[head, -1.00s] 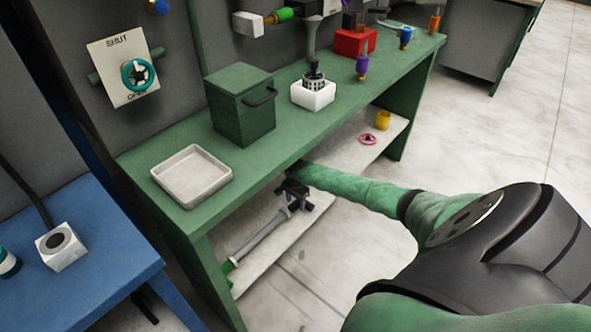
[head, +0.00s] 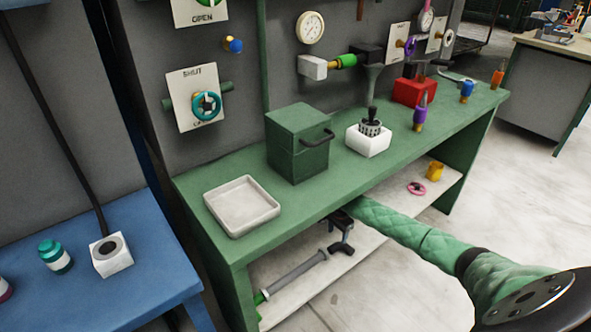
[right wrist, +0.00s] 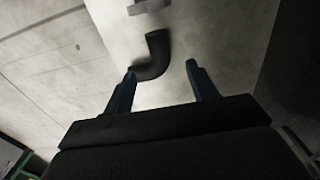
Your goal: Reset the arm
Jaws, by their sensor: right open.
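My right arm (head: 410,232) comes in from the right and reaches under the front edge of the green bench (head: 300,215). A grey tube (head: 297,271) with a green end lies on the shelf at the gripper's left. My left gripper is out of view.
On the bench stand a white tray (head: 241,207), a green box (head: 297,150), a white block (head: 368,142) and a red block (head: 413,91). A yellow cup (head: 435,171) and a pink ring (head: 416,188) are on the shelf. A blue table (head: 95,263) stands left.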

